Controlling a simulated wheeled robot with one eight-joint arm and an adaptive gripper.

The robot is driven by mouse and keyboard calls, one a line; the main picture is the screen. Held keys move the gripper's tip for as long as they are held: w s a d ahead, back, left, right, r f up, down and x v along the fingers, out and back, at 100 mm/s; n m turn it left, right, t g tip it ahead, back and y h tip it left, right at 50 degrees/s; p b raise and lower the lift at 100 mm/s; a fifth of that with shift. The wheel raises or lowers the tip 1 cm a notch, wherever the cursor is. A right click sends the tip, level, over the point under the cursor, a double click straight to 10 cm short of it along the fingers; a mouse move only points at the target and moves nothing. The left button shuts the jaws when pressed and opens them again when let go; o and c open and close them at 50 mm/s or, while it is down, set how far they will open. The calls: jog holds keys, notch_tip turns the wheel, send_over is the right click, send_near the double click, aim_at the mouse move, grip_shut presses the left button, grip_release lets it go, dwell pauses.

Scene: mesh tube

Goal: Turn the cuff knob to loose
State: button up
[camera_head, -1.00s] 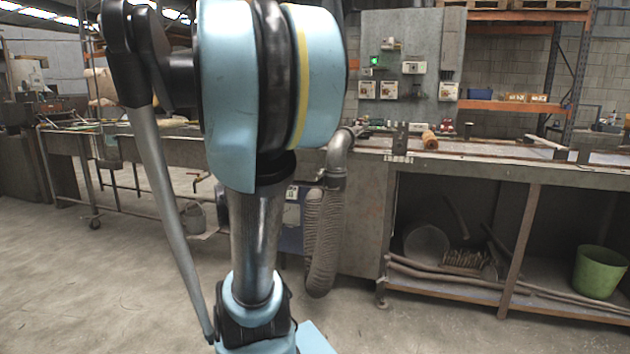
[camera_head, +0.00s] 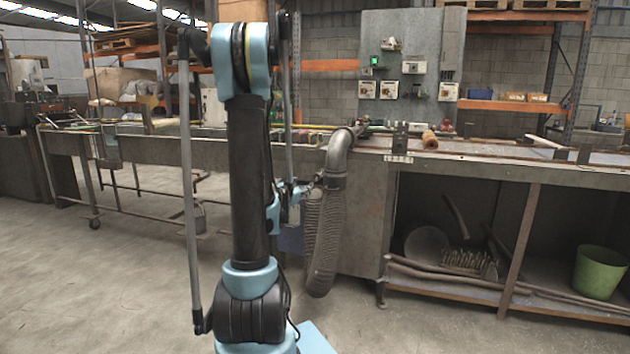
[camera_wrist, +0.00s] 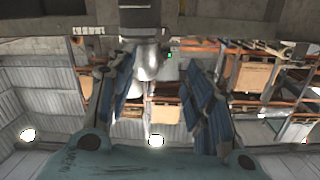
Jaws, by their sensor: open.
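The bent metal pipe (camera_head: 339,152) ends in a cuff (camera_head: 334,181) above a grey corrugated hose (camera_head: 324,245) at the front of the bench. The cuff knob is on the cuff's left side, too small and too close to my gripper to make out its setting. My gripper (camera_head: 297,191) is just left of the cuff, at about its height. In the wrist view my gripper (camera_wrist: 156,72) is open, with its two blue fingers apart. Shiny metal pipework (camera_wrist: 150,62) shows between and beyond the fingertips. I cannot tell whether a finger touches the knob.
The long metal bench (camera_head: 480,170) runs behind the hose, with its front edge close by. A lower shelf holds long poles and a green bucket (camera_head: 599,272). A grey control panel (camera_head: 415,75) stands behind. The concrete floor in front is clear.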

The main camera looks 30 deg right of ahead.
aim_at(316, 177)
jog(key=shift+t, duration=0.5)
jog(key=x, duration=0.6)
jog(key=f+x, duration=0.1)
jog(key=x, duration=1.3)
jog(key=shift+s+d+f, duration=0.1)
jog(key=shift+d+f, duration=0.1)
jog(key=c, duration=1.1)
jog(key=shift+o, duration=0.3)
jog(key=shift+a, duration=0.25)
jog(key=shift+d, duration=0.2)
jog(key=shift+c, duration=0.2)
